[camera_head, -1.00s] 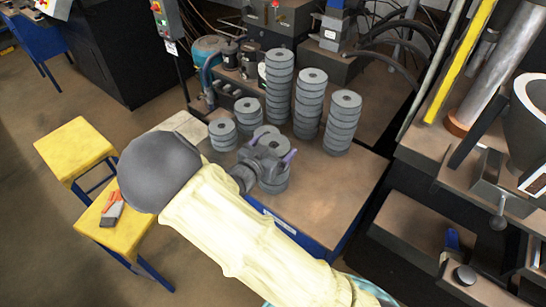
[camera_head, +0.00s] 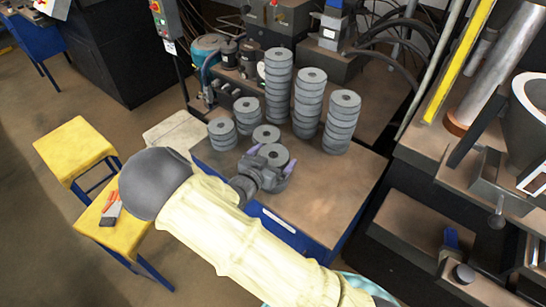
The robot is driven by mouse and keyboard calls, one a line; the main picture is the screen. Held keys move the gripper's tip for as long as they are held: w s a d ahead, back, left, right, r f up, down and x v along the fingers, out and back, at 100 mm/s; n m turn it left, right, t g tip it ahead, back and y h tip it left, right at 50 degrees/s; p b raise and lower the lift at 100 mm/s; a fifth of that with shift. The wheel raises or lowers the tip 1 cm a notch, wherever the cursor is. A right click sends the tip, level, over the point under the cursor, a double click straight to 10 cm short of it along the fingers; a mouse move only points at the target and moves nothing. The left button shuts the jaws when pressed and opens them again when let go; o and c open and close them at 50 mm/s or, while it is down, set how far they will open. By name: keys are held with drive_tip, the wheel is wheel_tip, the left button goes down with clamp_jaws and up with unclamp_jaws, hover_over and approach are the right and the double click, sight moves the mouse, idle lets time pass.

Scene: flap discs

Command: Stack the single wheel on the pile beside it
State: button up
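My gripper (camera_head: 271,160) is low over the front of the table, its two purple-tipped fingers spread on either side of a grey wheel (camera_head: 275,153). I cannot tell whether the fingers touch it. The gripper body hides what is under this wheel. Just behind it is another grey wheel (camera_head: 266,133), partly covered, so its height is unclear. To its left stand a short pile (camera_head: 222,132) and a slightly taller pile (camera_head: 248,112). Tall piles stand behind and to the right: the tallest (camera_head: 278,85), one beside it (camera_head: 309,100) and one at the right (camera_head: 342,122).
The wooden table top (camera_head: 325,190) is bare at the front and right. Machinery (camera_head: 345,60) with hoses stands behind, and a heavy bench (camera_head: 430,150) on the right. Yellow stools (camera_head: 75,150) stand at the left.

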drive_tip(key=shift+r, duration=0.15)
drive_tip(key=b+v, duration=0.1)
drive_tip(key=v, duration=1.1)
drive_tip(key=shift+r, duration=0.1)
